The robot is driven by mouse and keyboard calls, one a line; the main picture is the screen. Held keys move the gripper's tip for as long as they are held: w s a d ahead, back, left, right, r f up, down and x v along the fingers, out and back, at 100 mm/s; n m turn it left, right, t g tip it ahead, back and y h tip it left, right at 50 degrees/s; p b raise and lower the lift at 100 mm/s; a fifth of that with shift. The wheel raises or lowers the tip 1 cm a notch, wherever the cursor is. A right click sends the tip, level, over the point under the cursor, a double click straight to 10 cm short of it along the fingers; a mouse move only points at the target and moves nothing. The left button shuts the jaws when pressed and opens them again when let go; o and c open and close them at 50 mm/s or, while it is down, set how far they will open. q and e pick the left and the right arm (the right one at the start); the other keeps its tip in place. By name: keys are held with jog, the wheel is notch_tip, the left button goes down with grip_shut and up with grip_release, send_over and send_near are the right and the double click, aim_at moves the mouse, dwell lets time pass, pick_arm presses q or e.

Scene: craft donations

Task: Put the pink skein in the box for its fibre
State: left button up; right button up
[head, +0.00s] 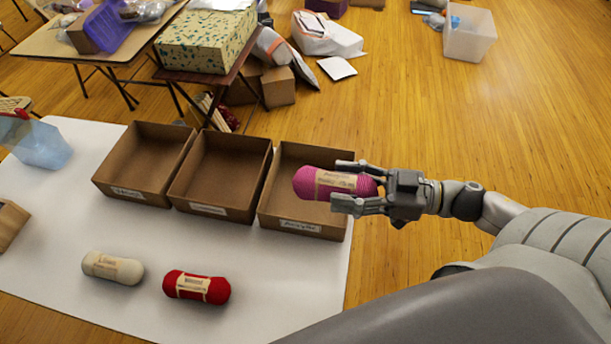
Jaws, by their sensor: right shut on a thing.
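The pink skein (308,183) has a paper label whose words are too small to read. My right gripper (352,188) is shut on the skein's right part and holds it in front of the right box (266,212), over its opening in the picture. The middle box (176,192) and left box (105,175) stand beside it in a row. All three are open brown cardboard boxes with white front labels. The right label seems to read "Acrylic"; the others are not clear. The left and middle boxes look empty. My left gripper is not in view.
A cream skein (113,268) and a red skein (197,286) lie on the white table (60,290) in front of the boxes. Folding tables with donations are behind.

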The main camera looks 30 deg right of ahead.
jog(key=w+d+f+b, duration=0.1)
jog(key=w+d+f, duration=0.3)
jog(key=w+f, duration=0.8)
jog(key=shift+d+f+b, duration=0.15)
jog(key=shift+f+b, duration=0.15)
jog(key=shift+b, duration=0.05)
jog(key=shift+f, duration=0.1)
jog(key=shift+f+b, duration=0.35)
jog(key=shift+f, duration=0.15)
jog(key=o, duration=1)
